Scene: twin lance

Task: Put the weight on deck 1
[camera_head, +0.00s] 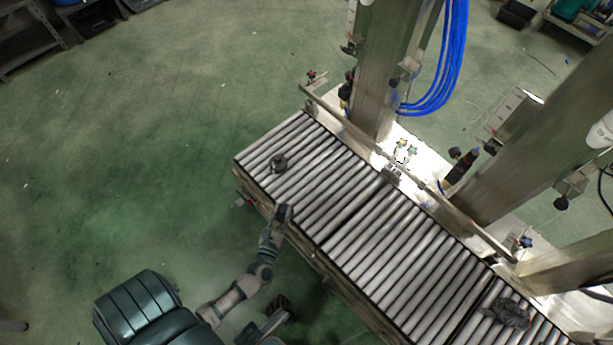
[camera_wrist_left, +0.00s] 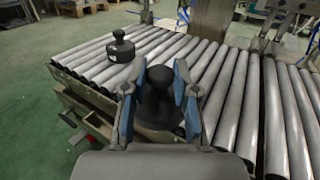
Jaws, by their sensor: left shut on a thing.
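In the left wrist view my left gripper (camera_wrist_left: 157,84) is shut on the knob of a dark, round-based weight (camera_wrist_left: 159,108), between its two blue-padded fingers. The weight's base shows below the fingers, over the rollers; I cannot tell whether it touches them. In the head view my left gripper (camera_head: 284,210) is at the near edge of the roller deck (camera_head: 338,185), and hides most of the held weight. A second dark knobbed weight (camera_head: 279,163) stands upright on the rollers beyond it, also in the left wrist view (camera_wrist_left: 119,47). No deck number is readable. A dark part of mine (camera_head: 280,306) may be the right gripper.
The roller deck continues to the lower right, where a dark, irregular object (camera_head: 508,312) lies. A metal rail (camera_head: 392,168) runs along its far side, with steel posts (camera_head: 377,75) and blue hoses (camera_head: 443,70) behind. Green floor at left is clear.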

